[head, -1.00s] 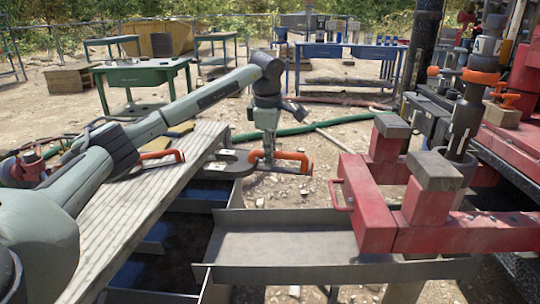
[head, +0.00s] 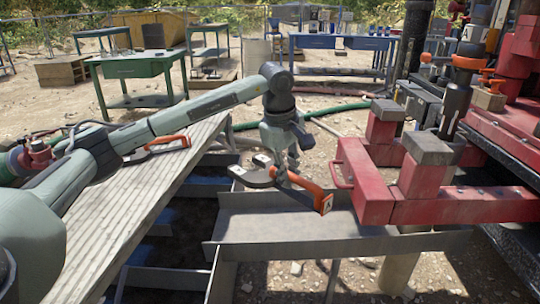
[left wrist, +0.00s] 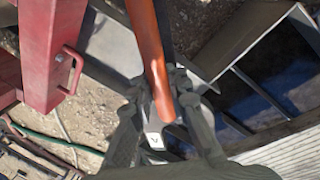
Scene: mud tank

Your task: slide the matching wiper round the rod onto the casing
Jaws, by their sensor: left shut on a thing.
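My left gripper (head: 284,178) is shut on the orange handle (head: 305,190) of a dark grey wiper (head: 252,177) with white labels. It holds the wiper above the grey metal trough, with the handle slanting down to the right. In the left wrist view, the handle (left wrist: 149,45) runs up between the fingers, and a white label (left wrist: 153,140) shows below them. A second wiper with an orange handle (head: 167,143) lies on the ridged bench. The dark rod (head: 452,106) stands upright at the right, apart from the held wiper. The casing top is partly hidden by red beams and blocks. My right gripper is out of view.
The red clamp frame (head: 365,190) with grey-topped blocks stands between the held wiper and the rod. Below is the metal trough (head: 290,226). The ridged bench (head: 130,215) is at the left; green and blue tables stand behind.

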